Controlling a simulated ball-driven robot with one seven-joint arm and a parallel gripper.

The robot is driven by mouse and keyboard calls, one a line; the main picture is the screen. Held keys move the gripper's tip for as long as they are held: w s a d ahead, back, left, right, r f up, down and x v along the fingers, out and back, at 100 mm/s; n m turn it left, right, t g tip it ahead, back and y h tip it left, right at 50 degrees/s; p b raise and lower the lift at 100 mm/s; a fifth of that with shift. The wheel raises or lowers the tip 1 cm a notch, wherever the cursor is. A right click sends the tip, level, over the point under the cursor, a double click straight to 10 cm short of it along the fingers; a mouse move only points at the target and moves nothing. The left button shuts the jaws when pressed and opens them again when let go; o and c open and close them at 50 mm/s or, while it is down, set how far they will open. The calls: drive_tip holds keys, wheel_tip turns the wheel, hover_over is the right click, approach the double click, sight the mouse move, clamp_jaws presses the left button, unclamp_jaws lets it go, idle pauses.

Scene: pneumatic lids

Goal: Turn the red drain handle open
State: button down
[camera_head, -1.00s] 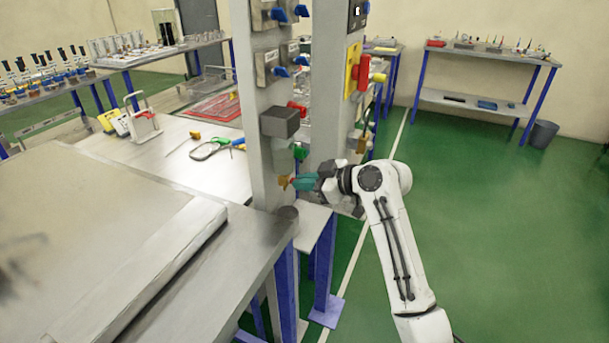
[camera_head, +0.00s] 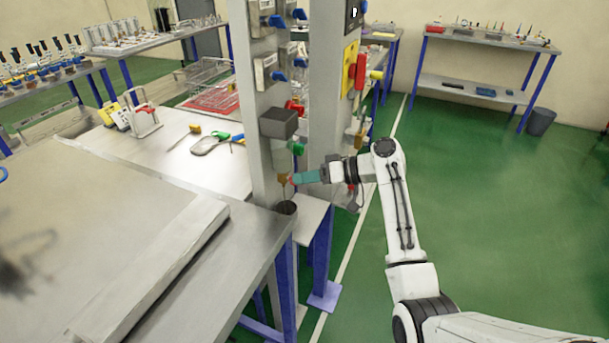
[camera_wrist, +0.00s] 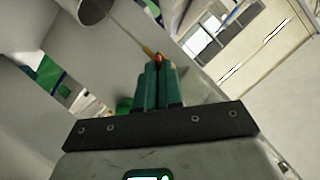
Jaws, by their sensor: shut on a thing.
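The drain valve is a small brass fitting (camera_head: 283,178) low on the grey post. How far the handle is turned I cannot tell. A thin tube runs from the valve to a grey cup (camera_wrist: 92,8) below it.
A green handle (camera_head: 298,148) sits just above my fingers, with a dark grey box (camera_head: 279,123) and a red knob (camera_head: 295,106) higher up. The metal bench (camera_head: 235,240) lies to the left. Green floor (camera_head: 480,200) is open to the right.

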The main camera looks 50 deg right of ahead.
drive_tip(key=shift+f+m+y, duration=0.1)
drive_tip(key=shift+m+y, duration=0.2)
drive_tip(key=shift+m, duration=0.2)
idle(0.3)
drive_tip(key=c, duration=1.3)
unclamp_jaws()
drive_tip(key=shift+d, duration=0.1)
drive_tip(key=b+v, duration=0.1)
drive_tip(key=v, duration=0.9)
drive_tip(key=shift+s+d+b, duration=0.25)
drive_tip(key=shift+b, duration=0.05)
